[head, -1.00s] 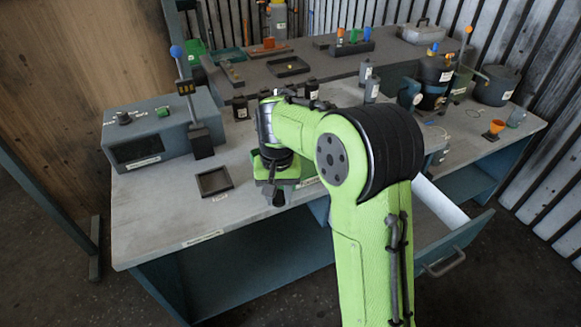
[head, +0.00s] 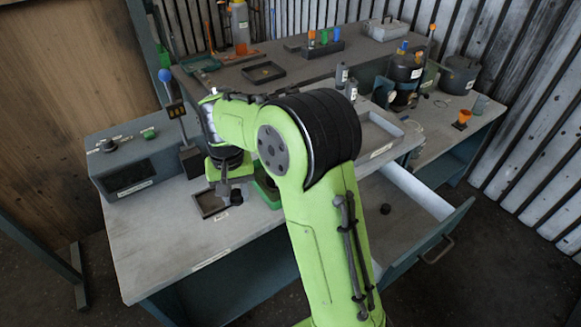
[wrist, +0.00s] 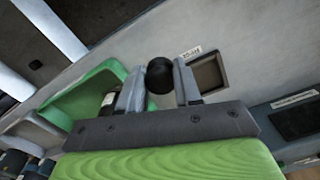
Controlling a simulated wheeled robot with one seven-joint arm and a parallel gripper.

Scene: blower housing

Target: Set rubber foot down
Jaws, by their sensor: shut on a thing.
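My gripper (wrist: 159,85) is shut on the rubber foot (wrist: 160,75), a small black round piece between the two grey fingers in the wrist view. In the head view my gripper (head: 228,188) is above the front left of the workbench, and the held foot is small and hard to make out there. A shallow dark square tray (head: 207,203) lies on the bench just below and left of my gripper. It also shows in the wrist view (wrist: 208,73), beside the right finger, with a label next to it; no object shows in it.
A green bin (head: 267,190) stands right of my gripper, partly hidden by my arm. A grey control box (head: 138,163) stands left. An open drawer (head: 420,190) at right holds a small black piece (head: 385,209). Bare bench (head: 165,235) lies in front of the tray.

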